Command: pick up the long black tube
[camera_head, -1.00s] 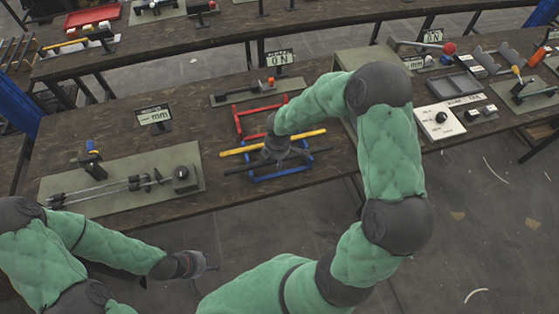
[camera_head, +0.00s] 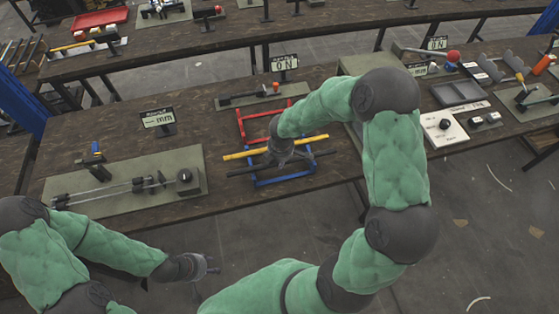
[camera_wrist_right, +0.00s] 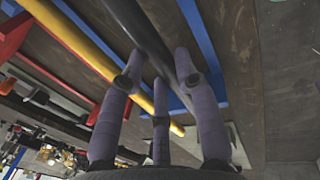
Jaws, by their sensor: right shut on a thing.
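The long black tube (camera_head: 242,171) lies crosswise over a red and blue rack, in front of the yellow tube (camera_head: 235,156). My right gripper (camera_head: 281,158) reaches down over its middle and hides that part. In the right wrist view the black tube (camera_wrist_right: 135,25) runs between the fingers of my right gripper (camera_wrist_right: 158,66), which is shut on it. The yellow tube (camera_wrist_right: 80,42) runs beside it there. I cannot tell whether the black tube is clear of the rack. My left gripper (camera_head: 208,267) is open and empty, in front of the table edge.
The rack has a red part (camera_head: 241,128) at the back and a blue part (camera_head: 285,180) at the front. A green mat with a rod fixture (camera_head: 120,187) lies left. A sign (camera_head: 158,119) stands behind it. Trays and a white panel (camera_head: 440,127) sit right.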

